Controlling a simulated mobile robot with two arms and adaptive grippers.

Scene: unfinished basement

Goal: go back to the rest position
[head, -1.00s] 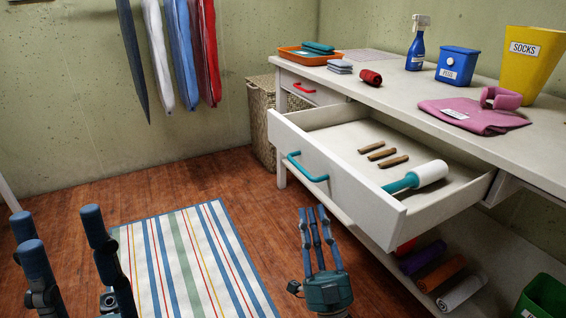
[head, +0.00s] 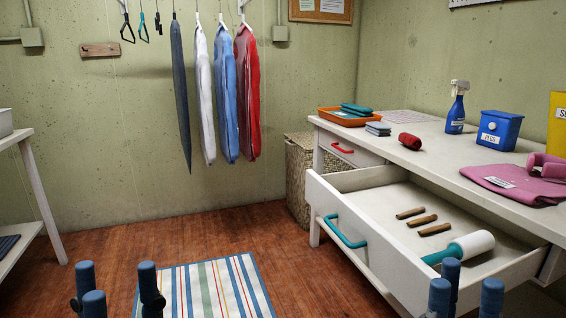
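My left gripper (head: 119,288) shows at the bottom left of the head view. Its blue fingertips point up and stand apart, with nothing between them. My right gripper (head: 467,288) shows at the bottom right, in front of the open drawer in the picture. Its fingertips also stand apart and empty. The palms of both grippers and most of both arms are below the picture.
The drawer (head: 340,218) stands open, holding brown sticks (head: 422,220) and a white-headed, teal-handled tool (head: 471,244). The workbench (head: 432,160) fills the right side. A shelf (head: 40,196) stands left. The striped rug (head: 215,290) and floor between are clear.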

